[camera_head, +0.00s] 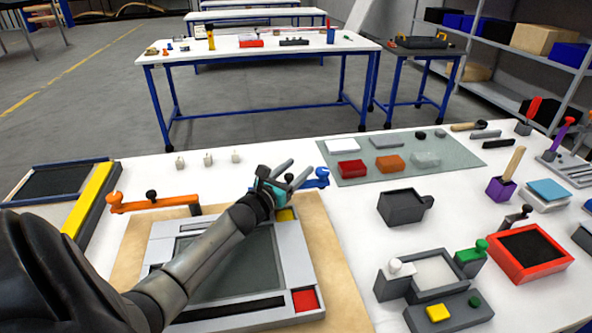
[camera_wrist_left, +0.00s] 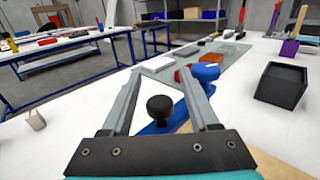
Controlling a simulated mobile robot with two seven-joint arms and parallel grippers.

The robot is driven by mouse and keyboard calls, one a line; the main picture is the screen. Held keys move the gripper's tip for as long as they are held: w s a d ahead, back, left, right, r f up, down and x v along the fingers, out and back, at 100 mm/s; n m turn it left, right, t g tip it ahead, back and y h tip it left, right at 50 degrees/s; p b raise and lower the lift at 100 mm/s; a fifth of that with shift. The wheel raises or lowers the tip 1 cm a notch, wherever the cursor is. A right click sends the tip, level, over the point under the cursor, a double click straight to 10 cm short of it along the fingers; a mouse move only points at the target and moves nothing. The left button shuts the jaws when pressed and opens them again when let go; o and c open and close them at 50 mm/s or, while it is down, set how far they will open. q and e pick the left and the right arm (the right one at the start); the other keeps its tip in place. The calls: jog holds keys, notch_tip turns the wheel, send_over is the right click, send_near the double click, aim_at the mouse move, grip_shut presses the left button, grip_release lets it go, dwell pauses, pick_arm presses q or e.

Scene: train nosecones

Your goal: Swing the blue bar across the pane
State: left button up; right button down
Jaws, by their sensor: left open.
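The pane (camera_head: 240,262) is a dark glass sheet in a light grey frame on a tan board, partly hidden by my left arm. The blue bar shows its end (camera_head: 320,178) just right of my left gripper (camera_head: 293,173); the rest is hidden there. In the left wrist view the blue bar (camera_wrist_left: 160,128) carries a black knob (camera_wrist_left: 160,107), which appears between the open fingers of my left gripper (camera_wrist_left: 160,72), touching neither. I cannot tell whether the fingers are level with the knob. My right gripper is not in view.
An orange bar (camera_head: 155,202) with a black knob lies left of the frame. A yellow block (camera_head: 285,214) and a red block (camera_head: 305,300) sit at frame corners. A dark grey bin (camera_head: 400,208) stands to the right. A grey-green mat (camera_head: 455,155) with coloured blocks lies behind.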

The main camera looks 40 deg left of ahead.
pick_arm(q)
grip_shut()
dwell(0.6)
dwell(0.9)
